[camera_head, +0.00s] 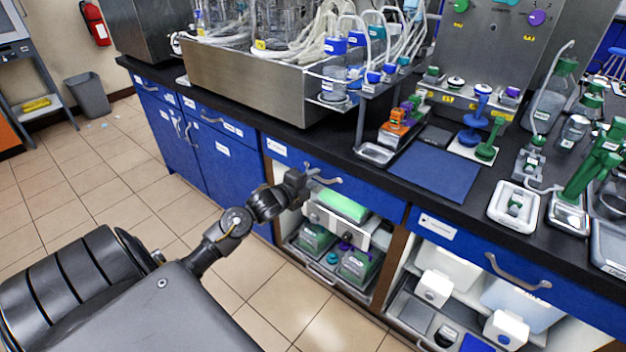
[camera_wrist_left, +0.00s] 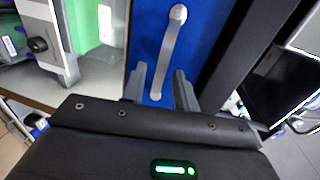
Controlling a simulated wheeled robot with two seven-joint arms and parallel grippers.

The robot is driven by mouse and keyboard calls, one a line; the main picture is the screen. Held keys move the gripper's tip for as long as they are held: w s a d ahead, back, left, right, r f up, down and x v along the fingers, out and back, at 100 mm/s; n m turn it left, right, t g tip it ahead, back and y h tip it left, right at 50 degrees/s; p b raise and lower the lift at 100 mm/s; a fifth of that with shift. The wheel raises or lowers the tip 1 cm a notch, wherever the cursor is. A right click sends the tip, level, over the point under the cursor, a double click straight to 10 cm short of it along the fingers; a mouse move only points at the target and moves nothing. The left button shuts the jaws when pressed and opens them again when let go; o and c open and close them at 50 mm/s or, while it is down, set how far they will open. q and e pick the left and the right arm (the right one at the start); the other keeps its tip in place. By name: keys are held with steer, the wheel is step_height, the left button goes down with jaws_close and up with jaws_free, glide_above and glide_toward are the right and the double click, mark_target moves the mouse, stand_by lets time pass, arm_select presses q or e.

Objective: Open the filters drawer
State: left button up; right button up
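A blue drawer front (camera_head: 375,202) with a white label too small to read sits under the black counter, in line with my left gripper; it looks closed. Its curved silver handle (camera_head: 325,179) is just beyond my left gripper (camera_head: 307,176) in the head view. In the left wrist view the handle (camera_wrist_left: 170,48) stands out from the blue front, and its lower end lies between the two spread fingers of my left gripper (camera_wrist_left: 160,80). The fingers are apart and do not clearly touch the handle. My right gripper is in neither view.
Below the drawer is an open shelf (camera_head: 330,270) with green-topped boxes and pulled-out trays. Another blue drawer (camera_head: 480,250) with a silver handle is to the right. The counter (camera_head: 400,175) above carries bioreactor equipment. Tiled floor (camera_head: 110,185) on the left is free.

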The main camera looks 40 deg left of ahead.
arm_select(q)
steer(key=shift+w, duration=0.35)
steer(key=shift+c, duration=0.4)
jaws_close()
steer(key=shift+d+f, duration=0.1)
steer(key=shift+f, duration=0.05)
